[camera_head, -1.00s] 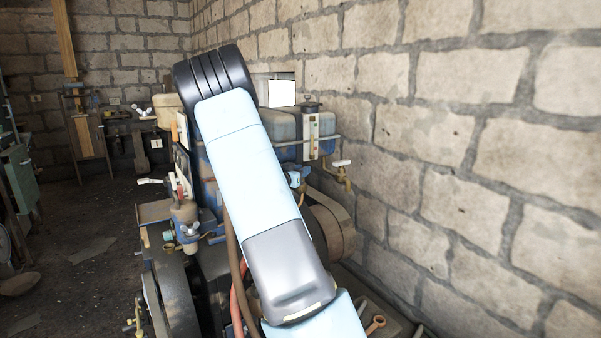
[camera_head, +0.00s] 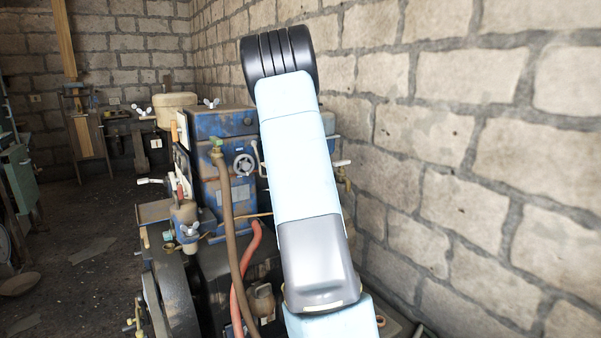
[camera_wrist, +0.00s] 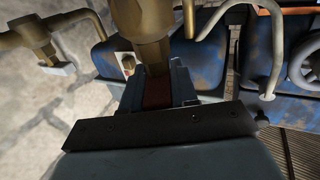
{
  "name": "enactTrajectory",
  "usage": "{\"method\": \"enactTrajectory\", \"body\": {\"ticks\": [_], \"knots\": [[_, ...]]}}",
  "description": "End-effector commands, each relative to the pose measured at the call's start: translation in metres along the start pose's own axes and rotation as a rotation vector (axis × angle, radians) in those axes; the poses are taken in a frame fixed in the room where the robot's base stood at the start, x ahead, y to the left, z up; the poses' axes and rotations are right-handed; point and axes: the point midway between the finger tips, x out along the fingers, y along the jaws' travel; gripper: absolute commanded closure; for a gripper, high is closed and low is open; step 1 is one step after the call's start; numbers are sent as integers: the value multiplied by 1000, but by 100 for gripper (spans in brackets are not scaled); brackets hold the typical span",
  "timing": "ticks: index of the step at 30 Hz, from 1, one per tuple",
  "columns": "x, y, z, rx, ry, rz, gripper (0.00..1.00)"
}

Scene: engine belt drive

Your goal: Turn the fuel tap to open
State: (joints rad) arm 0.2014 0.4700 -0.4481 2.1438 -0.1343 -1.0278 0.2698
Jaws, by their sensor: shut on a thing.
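In the wrist view, my gripper (camera_wrist: 158,88) is shut on a reddish-brown piece (camera_wrist: 157,92), which looks like the handle of the fuel tap. The brass body (camera_wrist: 142,25) stands just beyond the fingers and is cut off by the top edge. I cannot tell how far the handle is turned. In the head view, my arm hides the gripper and the held piece.
The blue engine (camera_head: 222,150) has a handwheel (camera_head: 243,165) and a brown hose (camera_head: 227,230) in front. A red hose (camera_head: 240,280) runs lower down. The block wall (camera_head: 450,160) is close on the right. Open floor (camera_head: 90,220) lies to the left.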

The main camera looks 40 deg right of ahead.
Motion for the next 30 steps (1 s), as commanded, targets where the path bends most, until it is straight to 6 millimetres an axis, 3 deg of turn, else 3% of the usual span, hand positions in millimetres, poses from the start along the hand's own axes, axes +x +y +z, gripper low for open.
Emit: {"method": "enactTrajectory", "body": {"ticks": [15,30], "knots": [[1,2,-3,-3,5,-332,100],[1,0,-3,-3,6,-447,100]]}}
